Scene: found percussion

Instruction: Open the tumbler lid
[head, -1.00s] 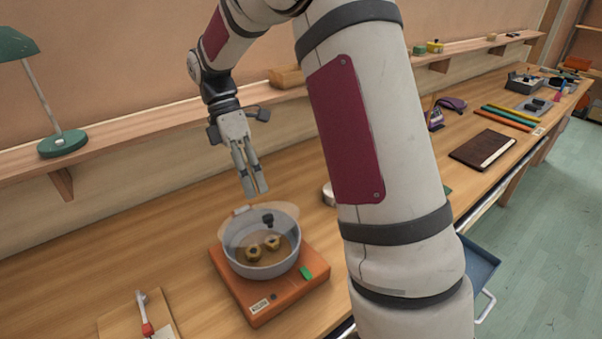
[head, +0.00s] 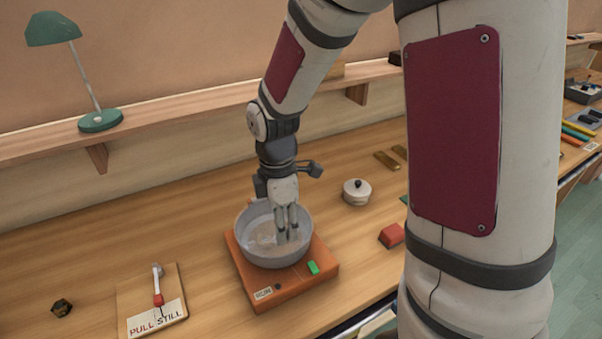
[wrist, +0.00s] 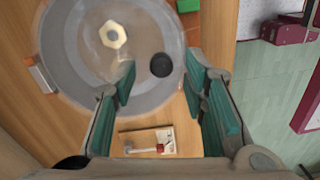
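The tumbler is a grey round bowl (head: 246,225) on an orange base (head: 262,294) with a green button (head: 313,268). A see-through lid with a black knob (wrist: 161,65) shows over the bowl in the wrist view; I cannot tell whether it lies flat or is raised. A yellowish hex nut (wrist: 112,36) shows through it. My gripper (head: 288,242) points down over the bowl, its fingers hiding the knob in the head view. In the wrist view the fingers (wrist: 162,85) are apart, with the knob ahead between them and nothing held.
A board with a red-handled lever (head: 158,298) lies left of the tumbler, with a dark nut (head: 62,307) farther left. A small lidded pot (head: 356,194) and a red block (head: 391,235) are to the right. A shelf with a green lamp (head: 100,121) runs behind.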

